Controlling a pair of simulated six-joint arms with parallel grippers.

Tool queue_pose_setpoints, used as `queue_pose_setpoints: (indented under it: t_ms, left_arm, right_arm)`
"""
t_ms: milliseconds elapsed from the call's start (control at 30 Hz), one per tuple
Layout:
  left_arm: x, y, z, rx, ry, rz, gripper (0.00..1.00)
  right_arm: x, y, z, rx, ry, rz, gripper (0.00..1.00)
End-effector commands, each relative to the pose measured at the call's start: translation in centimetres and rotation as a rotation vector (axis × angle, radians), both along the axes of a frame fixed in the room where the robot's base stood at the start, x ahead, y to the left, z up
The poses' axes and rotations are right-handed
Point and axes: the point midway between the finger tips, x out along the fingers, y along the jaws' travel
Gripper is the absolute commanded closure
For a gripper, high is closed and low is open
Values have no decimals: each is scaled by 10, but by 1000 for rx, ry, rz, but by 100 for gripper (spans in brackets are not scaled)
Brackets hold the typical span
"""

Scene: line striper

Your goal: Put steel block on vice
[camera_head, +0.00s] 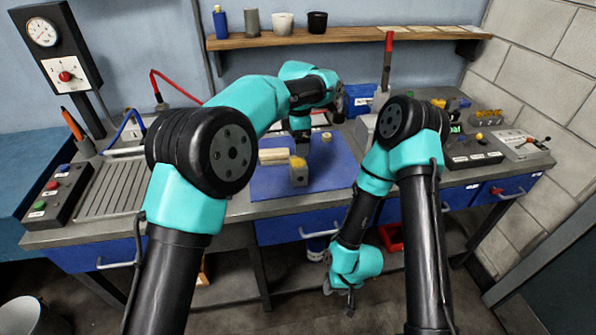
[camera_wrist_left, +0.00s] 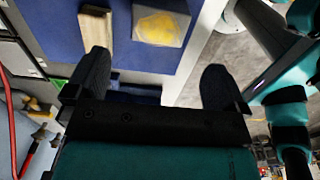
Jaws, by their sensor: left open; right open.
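A grey block with a yellow patch on top (camera_head: 298,172), which looks like the steel block, sits on the blue mat (camera_head: 325,178) in the head view. The left wrist view shows the block (camera_wrist_left: 160,22) beyond the open fingers of my left gripper (camera_wrist_left: 157,64); the fingers are apart from it and empty. In the head view my left arm reaches over the bench and its hand is just behind the block. My right gripper (camera_head: 340,290) is open and empty, hanging low in front of the bench. I cannot make out the vice for certain; my arms hide part of the bench.
A pale wooden piece (camera_head: 273,155) lies left of the block on the mat. A ribbed metal tray (camera_head: 112,190) and a button box (camera_head: 56,193) stand at left. Control boxes (camera_head: 470,155) stand at right. A wooden shelf (camera_head: 345,37) runs along the wall.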

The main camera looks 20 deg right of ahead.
Motion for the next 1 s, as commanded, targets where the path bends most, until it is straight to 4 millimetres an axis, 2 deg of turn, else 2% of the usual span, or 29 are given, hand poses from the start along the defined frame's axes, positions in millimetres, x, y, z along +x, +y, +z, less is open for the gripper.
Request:
queue_pose_setpoints:
  t_ms: [200, 400, 533, 867, 1000]
  left_arm:
    - [0, 0, -38, 2, 2, 0, 0]
    - [0, 0, -67, 0, 1, 1, 0]
    - [0, 0, -74, 0, 0, 1, 0]
    - [0, 0, -75, 0, 0, 0, 0]
    - [0, 0, -87, 0, 1, 0, 0]
  right_arm:
    - [0, 0, 0, 0, 0, 0, 57]
    - [0, 0, 0, 0, 0, 0, 57]
    - [0, 0, 0, 0, 0, 0, 57]
    - [0, 0, 0, 0, 0, 0, 57]
    - [0, 0, 0, 0, 0, 0, 57]
